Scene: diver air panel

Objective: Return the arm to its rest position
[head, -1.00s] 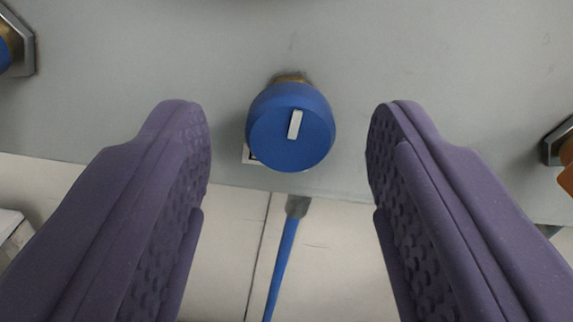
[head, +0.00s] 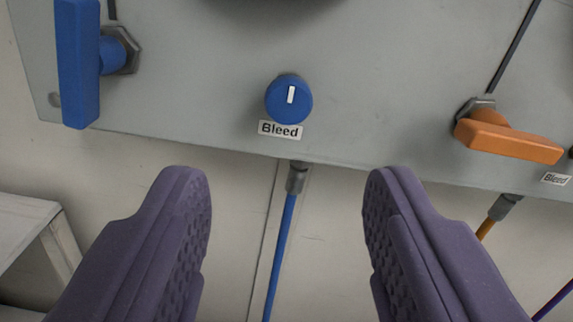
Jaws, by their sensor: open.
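My gripper (head: 287,185) is open and empty, with its two purple padded fingers wide apart at the bottom of the head view. The blue round knob (head: 288,99) with a white mark sits on the grey panel (head: 190,95), above the gap between the fingertips. The fingers are apart from it. A label reading "Bleed" (head: 280,130) is just below the knob. No other part of my arm shows.
A blue lever handle (head: 79,65) stands upright at the left. An orange lever (head: 510,141) lies nearly level at the right. A blue hose (head: 280,255) hangs below the panel. A pale table or stand (head: 25,228) is at lower left.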

